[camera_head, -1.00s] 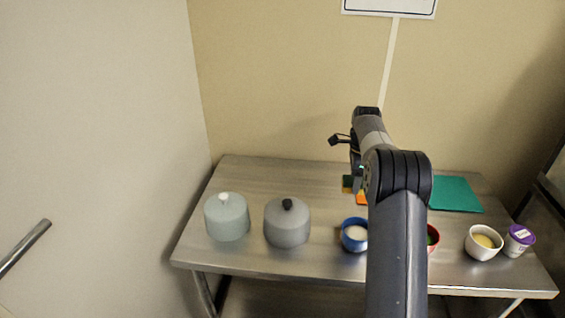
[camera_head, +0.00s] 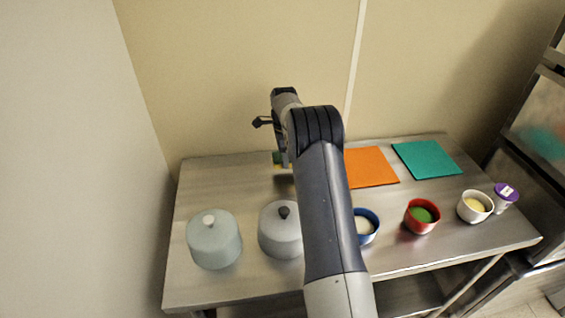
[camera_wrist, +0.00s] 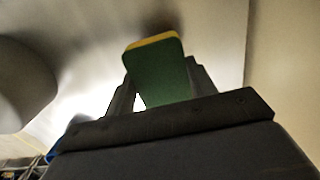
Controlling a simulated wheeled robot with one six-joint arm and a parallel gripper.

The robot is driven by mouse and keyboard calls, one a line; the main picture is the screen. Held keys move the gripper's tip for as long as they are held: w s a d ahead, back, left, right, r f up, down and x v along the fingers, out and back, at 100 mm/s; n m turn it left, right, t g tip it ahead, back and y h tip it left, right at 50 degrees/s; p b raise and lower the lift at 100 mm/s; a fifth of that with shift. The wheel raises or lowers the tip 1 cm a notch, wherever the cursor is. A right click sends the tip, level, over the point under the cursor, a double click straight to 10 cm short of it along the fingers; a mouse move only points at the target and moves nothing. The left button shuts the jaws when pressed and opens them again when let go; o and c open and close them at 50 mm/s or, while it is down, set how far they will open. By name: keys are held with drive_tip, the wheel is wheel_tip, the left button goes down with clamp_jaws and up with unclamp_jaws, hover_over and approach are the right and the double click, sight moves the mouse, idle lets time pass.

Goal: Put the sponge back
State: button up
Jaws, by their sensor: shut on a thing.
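The sponge (camera_wrist: 155,72) is green with a yellow layer along its edge. My gripper (camera_wrist: 162,88) is shut on it, one finger on each side, in the wrist view. In the head view a small part of the sponge (camera_head: 277,158) shows left of my arm, behind the grey pot. It appears to be held above the table, but its height is hard to tell. My arm hides the fingers in the head view. An orange mat (camera_head: 370,166) lies flat to the right of my arm, its left edge hidden. A teal mat (camera_head: 427,159) lies further right.
A pale pot (camera_head: 214,241) and a grey pot (camera_head: 279,232) stand at the left front. A blue bowl (camera_head: 367,237), red bowl (camera_head: 421,228), white bowl (camera_head: 474,208) and purple-lidded cup (camera_head: 504,203) line the right front. The steel table's (camera_head: 222,182) back left is clear.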

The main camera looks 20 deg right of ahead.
wheel_tip(320, 180, down, 4)
drive_tip(key=shift+f+p, duration=0.1)
drive_tip(key=shift+p, duration=0.4)
drive_tip(key=o, duration=0.9)
wheel_tip(320, 180, up, 12)
drive_tip(key=shift+r+b, duration=0.15)
drive_tip(key=shift+b, duration=1.1)
